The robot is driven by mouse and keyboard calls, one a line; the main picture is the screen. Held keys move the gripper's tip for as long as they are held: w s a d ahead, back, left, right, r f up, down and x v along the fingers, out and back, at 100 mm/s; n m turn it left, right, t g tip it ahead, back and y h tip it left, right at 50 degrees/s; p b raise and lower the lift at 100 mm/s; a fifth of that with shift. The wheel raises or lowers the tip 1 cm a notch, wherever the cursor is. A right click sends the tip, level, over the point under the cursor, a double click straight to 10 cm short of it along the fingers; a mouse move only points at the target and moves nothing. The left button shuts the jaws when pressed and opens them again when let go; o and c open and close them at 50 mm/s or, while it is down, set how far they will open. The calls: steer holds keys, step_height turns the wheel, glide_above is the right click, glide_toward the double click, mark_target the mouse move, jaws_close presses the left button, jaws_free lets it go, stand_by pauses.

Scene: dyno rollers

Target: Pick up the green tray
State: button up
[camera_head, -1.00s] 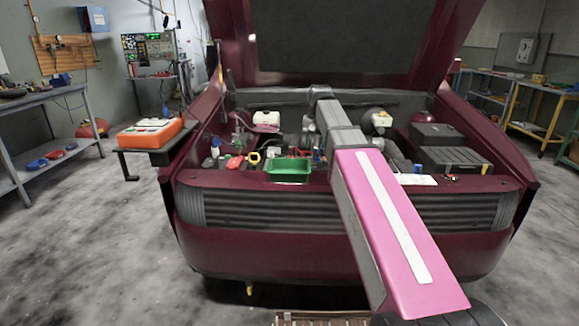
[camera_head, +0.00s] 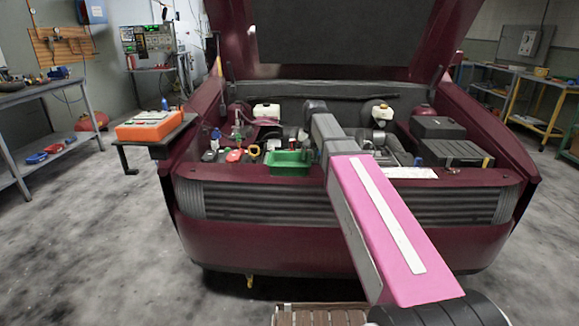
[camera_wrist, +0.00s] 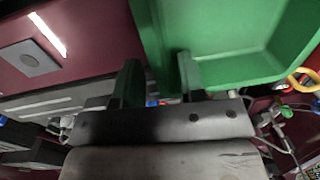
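The green tray (camera_head: 289,168) sits at the front edge of the car's engine bay, left of my arm in the head view. In the wrist view the tray (camera_wrist: 235,25) fills the upper right, with its near side wall toward the picture's middle. My gripper (camera_wrist: 159,80) is open, with its two fingers apart. The tray's wall runs into the gap between them, the left finger outside the wall and the right finger over the tray's inner side. I cannot tell whether either finger touches it. In the head view my gripper is hidden by my arm.
The car's front panel (camera_head: 330,252) lies below the tray. The raised hood (camera_head: 340,40) stands behind the bay. Small coloured items (camera_head: 234,155) sit left of the tray, and a yellow ring (camera_wrist: 303,80) lies close to it. A black box (camera_head: 455,152) is at right.

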step_height(320, 180, down, 2)
steer(key=shift+a+f, duration=0.1)
jaws_close()
